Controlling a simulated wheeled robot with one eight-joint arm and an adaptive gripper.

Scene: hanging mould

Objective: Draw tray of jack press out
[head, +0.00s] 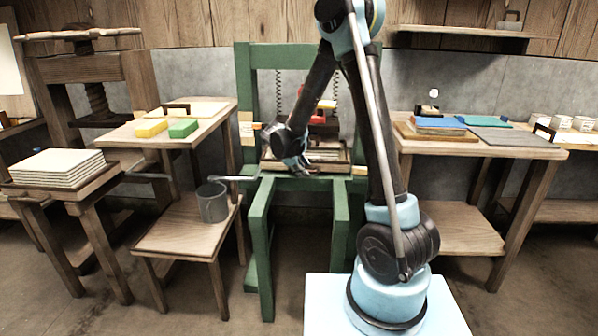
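The green press frame (243,95) stands upright in the middle of the head view, partly behind my arm. A red jack (318,119) sits inside it between two hanging springs. Below the jack, a brown wooden tray (330,156) lies on the press bed, and green rails run forward from it. My gripper (304,170) is at the front left of the tray, close to its front edge. My wrist hides part of the tray. The fingers are small and dark here, so I cannot tell if they touch the tray or are open or shut.
A grey bucket (212,203) stands on a low wooden table (180,235) to the left. A grey lever (232,178) sticks out left of the press. A wooden table (490,150) with boards stands right. A stack of pale boards (57,167) lies far left. Floor between the rails is clear.

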